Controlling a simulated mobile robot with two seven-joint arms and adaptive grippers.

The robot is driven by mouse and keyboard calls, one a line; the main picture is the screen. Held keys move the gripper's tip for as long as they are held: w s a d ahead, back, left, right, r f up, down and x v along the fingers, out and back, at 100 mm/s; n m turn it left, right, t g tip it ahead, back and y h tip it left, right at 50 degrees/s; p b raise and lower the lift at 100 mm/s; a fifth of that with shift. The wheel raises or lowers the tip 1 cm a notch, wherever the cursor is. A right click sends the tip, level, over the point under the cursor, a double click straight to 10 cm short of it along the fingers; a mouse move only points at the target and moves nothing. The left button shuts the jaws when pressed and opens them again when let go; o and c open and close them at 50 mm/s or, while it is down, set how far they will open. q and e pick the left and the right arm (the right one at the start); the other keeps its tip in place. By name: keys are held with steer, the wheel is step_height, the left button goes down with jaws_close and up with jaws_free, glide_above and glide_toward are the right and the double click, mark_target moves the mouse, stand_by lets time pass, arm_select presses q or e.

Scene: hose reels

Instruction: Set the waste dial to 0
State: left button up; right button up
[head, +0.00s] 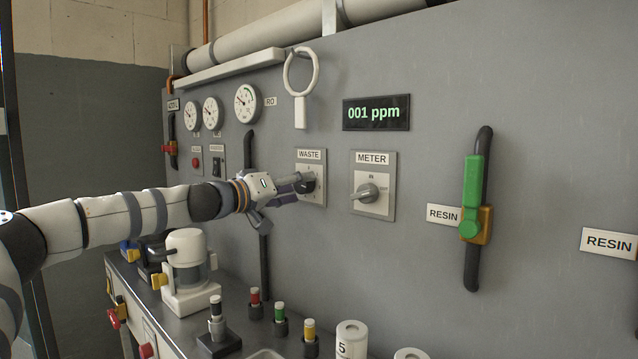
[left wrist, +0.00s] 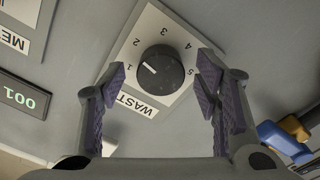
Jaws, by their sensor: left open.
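The waste dial (left wrist: 160,70) is a round dark knob on a pale plate (left wrist: 165,22) with numbers around it; its WASTE label (head: 309,155) shows in the head view. In the left wrist view its white mark points up and left, close to the 1. The numbers 1 to 5 are readable; I see no 0. My left gripper (head: 290,190) is open in front of the dial. In the left wrist view its two fingers (left wrist: 162,82) stand on either side of the knob, with gaps between. The head view shows the knob partly covered by the gripper.
The meter dial (head: 368,192) sits just right of the waste plate. A display (head: 376,112) reads 001 ppm. A ring handle (head: 301,82) hangs above. A green-handled resin valve (head: 473,190) is further right. Below, the counter (head: 248,335) holds a white device (head: 189,270) and several small bottles.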

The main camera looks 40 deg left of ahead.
arm_select(q)
steer(key=shift+w, duration=0.4)
steer(key=shift+s, duration=0.25)
steer(key=c, duration=1.1)
steer(key=shift+c, duration=0.2)
arm_select(e)
steer(key=shift+w, duration=0.2)
arm_select(q)
steer(key=shift+r+n+p, duration=0.15)
steer(key=shift+n+p, duration=0.25)
steer(key=shift+n, duration=2.85)
steer(key=shift+r+n+p, duration=0.15)
steer(key=shift+n+p, duration=0.25)
steer(key=shift+n, duration=2.9)
steer(key=shift+r+n+p, duration=0.15)
steer(key=shift+n+p, duration=0.25)
steer(key=shift+n, duration=2.85)
arm_select(e)
steer(key=shift+t, duration=0.7)
steer(key=shift+w+r, duration=1.5)
steer(key=shift+r, duration=0.05)
arm_select(q)
steer(key=shift+n, duration=0.3)
